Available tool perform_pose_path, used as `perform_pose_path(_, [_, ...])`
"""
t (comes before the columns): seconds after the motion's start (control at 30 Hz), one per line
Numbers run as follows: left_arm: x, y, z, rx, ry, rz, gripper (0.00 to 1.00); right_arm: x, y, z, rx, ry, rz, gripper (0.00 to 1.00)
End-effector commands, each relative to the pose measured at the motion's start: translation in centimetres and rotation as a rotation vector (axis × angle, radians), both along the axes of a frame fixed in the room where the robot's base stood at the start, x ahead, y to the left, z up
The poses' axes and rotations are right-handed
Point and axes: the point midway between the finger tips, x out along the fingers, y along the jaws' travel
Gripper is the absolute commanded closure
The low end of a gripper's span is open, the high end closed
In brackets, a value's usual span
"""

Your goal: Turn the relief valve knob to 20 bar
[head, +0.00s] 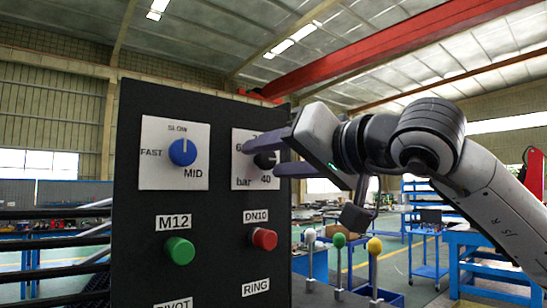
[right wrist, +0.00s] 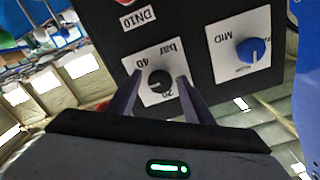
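The relief valve knob (head: 264,161) is black and sits on a white plate (head: 241,171) marked "bar" and "40", on the dark panel's right side. In the right wrist view the knob (right wrist: 160,80) shows upside down, with "40" and a partly hidden "20" around it. I cannot make out where its pointer stands. My right gripper (head: 260,158) is open in front of the plate. In the right wrist view its fingers (right wrist: 160,76) appear on either side of the knob, with gaps; contact is not visible. In the head view the fingers partly hide the knob and plate. My left gripper is out of view.
The dark panel (head: 210,222) also carries a blue SLOW/MID/FAST knob (head: 183,152), a green button (head: 179,250) and a red button (head: 263,239). Levers with white, green (head: 339,240) and yellow balls stand right of the panel, below my right arm.

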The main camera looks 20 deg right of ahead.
Motion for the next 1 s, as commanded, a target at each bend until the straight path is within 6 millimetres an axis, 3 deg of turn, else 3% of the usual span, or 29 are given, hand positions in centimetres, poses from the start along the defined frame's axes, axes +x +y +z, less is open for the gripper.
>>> perform_pose_path(0.37, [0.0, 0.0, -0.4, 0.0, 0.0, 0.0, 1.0, -0.8, -0.4, 0.1, 0.003, -0.005, -0.001, 0.54])
perform_pose_path(0.8, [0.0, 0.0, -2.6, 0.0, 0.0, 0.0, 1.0, -8.2, -3.1, 0.0, 0.002, -0.005, -0.002, 0.54])
perform_pose_path(1.0, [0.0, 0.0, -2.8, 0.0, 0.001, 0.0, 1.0, -9.6, -3.5, 0.1, 0.002, -0.002, -0.001, 0.54])
